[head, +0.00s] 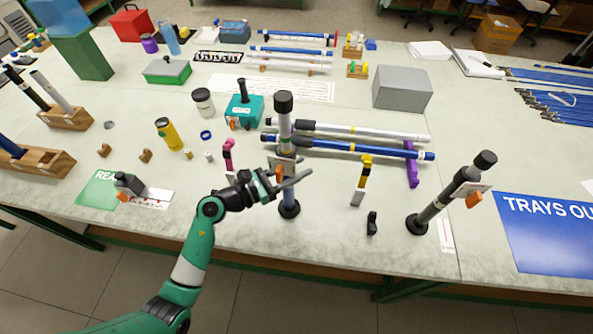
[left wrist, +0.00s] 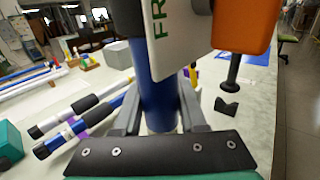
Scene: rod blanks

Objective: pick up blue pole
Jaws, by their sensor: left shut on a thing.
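My left gripper (head: 287,178) is shut on an upright blue pole (head: 288,194), its fingers on either side of the shaft. The pole has a dark cap, a grey upper part and a black round foot at the table. In the left wrist view the blue shaft (left wrist: 158,85) stands between the two fingers (left wrist: 160,115). A white tag (left wrist: 178,40) and an orange part (left wrist: 247,25) are close in front of it. Another blue pole (head: 325,146) lies behind, beside a white pole (head: 360,132). My right gripper is not in view.
A second upright pole (head: 437,206) with a black foot stands at the right. A yellow-and-black tool (head: 361,180) and a small black block (head: 372,223) stand nearby. A purple rest (head: 412,170) supports the lying poles.

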